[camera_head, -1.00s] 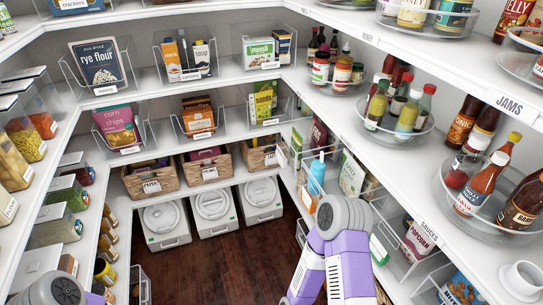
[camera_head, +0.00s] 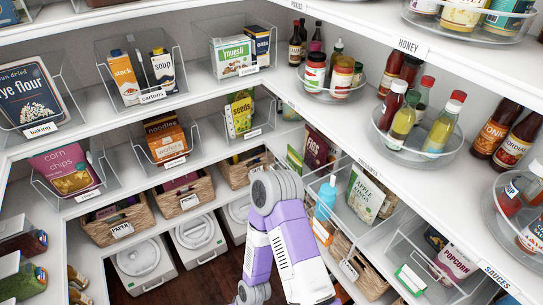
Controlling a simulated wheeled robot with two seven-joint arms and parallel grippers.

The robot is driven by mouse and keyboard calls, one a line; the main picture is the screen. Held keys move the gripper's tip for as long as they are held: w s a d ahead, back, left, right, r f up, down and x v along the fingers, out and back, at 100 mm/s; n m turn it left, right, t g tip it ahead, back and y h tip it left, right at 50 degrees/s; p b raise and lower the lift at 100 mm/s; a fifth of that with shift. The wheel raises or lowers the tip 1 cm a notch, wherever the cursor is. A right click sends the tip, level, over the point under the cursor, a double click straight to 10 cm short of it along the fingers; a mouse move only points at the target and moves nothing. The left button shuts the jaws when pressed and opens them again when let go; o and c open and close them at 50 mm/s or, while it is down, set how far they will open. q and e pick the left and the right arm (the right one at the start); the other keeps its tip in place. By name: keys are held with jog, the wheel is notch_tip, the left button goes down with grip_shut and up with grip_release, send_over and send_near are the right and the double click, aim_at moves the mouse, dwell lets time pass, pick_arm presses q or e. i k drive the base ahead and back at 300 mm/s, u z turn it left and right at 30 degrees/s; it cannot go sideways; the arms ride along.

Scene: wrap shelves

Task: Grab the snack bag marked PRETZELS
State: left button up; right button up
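I cannot make out a bag marked PRETZELS in the head view. A dark maroon bag (camera_head: 315,147) stands on the right-hand middle shelf, partly hidden, and its lettering is too small to read. Other bags there are a pale apple rings bag (camera_head: 366,195) and a popcorn bag (camera_head: 452,264) in a clear bin. A purple corn chips bag (camera_head: 66,172) stands in a bin at the left. My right arm reaches in front of the corner shelves; its gripper is out of view, and so is my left gripper.
A blue bottle (camera_head: 325,198) stands close right of my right arm. Woven baskets (camera_head: 118,220) and white lidded bins (camera_head: 143,262) fill the low back shelves. Turntables of bottles (camera_head: 417,142) crowd the right shelf. A little dark floor shows below.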

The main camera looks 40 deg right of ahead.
aim_at(294, 162)
jog(key=z, duration=0.05)
jog(key=i, duration=1.25)
jog(key=z, duration=1.55)
